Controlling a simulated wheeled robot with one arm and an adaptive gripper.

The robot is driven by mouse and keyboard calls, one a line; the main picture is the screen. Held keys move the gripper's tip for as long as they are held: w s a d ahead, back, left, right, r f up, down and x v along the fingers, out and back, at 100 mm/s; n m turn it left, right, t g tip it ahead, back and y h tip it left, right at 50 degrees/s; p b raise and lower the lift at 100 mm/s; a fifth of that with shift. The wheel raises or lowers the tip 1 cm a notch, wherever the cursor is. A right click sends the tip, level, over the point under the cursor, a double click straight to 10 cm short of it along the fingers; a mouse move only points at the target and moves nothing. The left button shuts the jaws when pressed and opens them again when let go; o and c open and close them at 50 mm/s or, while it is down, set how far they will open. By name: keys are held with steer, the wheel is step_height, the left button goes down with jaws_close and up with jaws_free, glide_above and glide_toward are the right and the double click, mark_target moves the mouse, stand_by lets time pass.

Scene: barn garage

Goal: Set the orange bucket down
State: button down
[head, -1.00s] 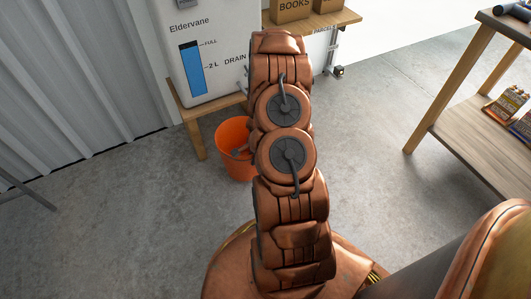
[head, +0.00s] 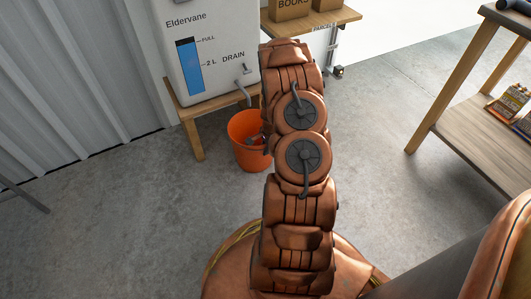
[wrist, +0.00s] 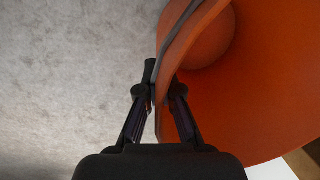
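The orange bucket (head: 242,153) is upright in front of the low wooden bench, below the tap of the white tank. I cannot tell whether its bottom touches the floor. In the wrist view the bucket (wrist: 265,95) fills the right side, with its inside showing. My gripper (wrist: 163,90) is closed on the bucket's wall at the rim, one finger on the outside and one on the inside. In the head view my arm hides most of the gripper and the bucket's right edge.
The white tank (head: 215,30) marked "Eldervane", with a drain tap (head: 244,88), stands on the wooden bench (head: 190,112). A shelf with boxes (head: 325,22) is behind. A wooden rack (head: 475,145) stands at right. Concrete floor (head: 130,215) at left is clear.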

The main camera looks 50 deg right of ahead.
steer(key=shift+f, duration=0.6)
steer(key=shift+r, duration=0.1)
steer(key=c, duration=1.3)
jaws_free()
